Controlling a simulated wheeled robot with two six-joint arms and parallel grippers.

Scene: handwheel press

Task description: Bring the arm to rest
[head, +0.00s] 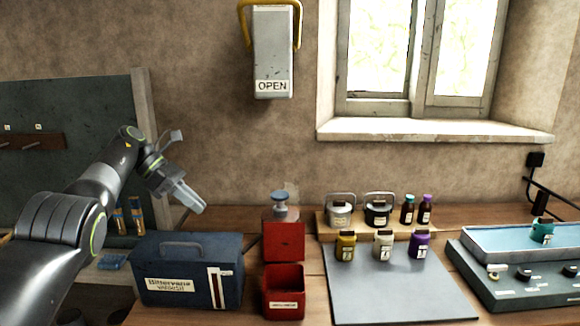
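My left arm comes in from the left, bent at the elbow. Its gripper (198,207) hangs in the air above the blue box (188,275), pointing down and to the right. The pale fingers look closed together with nothing between them. The gripper appears apart from everything around it. My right gripper is out of view.
Red containers (284,240) stand right of the blue box. A grey mat (400,290) bears several small jars along its back; pots and bottles stand behind. A control panel with a blue tray (510,239) is at right. An OPEN sign box (272,55) hangs above.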

